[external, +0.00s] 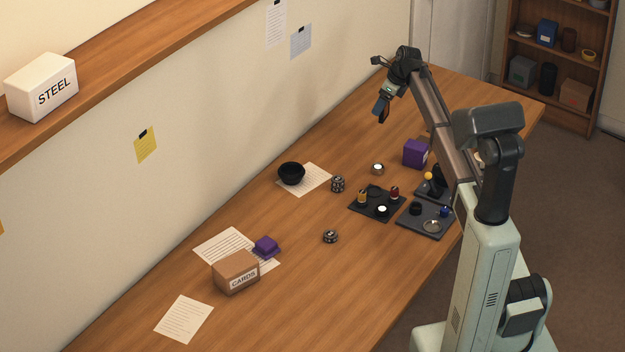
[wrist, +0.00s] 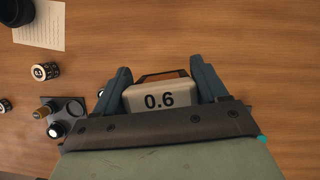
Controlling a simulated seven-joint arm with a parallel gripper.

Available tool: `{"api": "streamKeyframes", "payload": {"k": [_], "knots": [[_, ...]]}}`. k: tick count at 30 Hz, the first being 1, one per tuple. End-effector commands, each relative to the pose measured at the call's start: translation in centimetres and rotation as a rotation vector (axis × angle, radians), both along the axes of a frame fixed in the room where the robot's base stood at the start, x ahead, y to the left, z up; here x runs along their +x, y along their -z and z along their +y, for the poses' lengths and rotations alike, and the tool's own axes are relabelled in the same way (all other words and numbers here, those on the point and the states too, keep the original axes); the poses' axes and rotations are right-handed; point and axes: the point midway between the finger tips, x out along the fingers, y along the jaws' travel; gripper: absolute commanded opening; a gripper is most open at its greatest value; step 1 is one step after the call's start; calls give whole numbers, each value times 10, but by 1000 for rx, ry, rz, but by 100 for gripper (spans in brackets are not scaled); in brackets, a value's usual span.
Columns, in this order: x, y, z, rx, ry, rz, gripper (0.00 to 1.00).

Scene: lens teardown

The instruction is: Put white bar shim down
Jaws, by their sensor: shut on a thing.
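My gripper (wrist: 160,72) is shut on the white bar shim (wrist: 160,97), marked "0.6", with one dark blue finger on each side of it. A dark-edged, orange-brown patch shows just beyond the shim between the fingers; I cannot tell what it is. In the external view my gripper (external: 381,110) is raised above the far part of the wooden table, near the wall. The shim cannot be made out in that view.
A dark tray (external: 377,213) holds several small parts, with another dark tray (external: 425,230) beside it. A purple box (external: 415,153), a black bowl (external: 291,173) and a cards box (external: 236,272) stand on the table. In the wrist view the wood to the right is clear.

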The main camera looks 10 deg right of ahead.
Motion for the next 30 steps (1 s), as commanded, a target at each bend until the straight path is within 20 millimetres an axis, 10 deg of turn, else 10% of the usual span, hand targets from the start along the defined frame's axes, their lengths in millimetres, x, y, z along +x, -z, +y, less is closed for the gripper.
{"api": "streamKeyframes", "payload": {"k": [8, 20, 30], "knots": [[-3, -3, 36, 0, -38, 0, 42], [-40, -6, 201, 1, -218, -4, 42], [-109, -8, 333, 4, -376, -7, 42]]}}
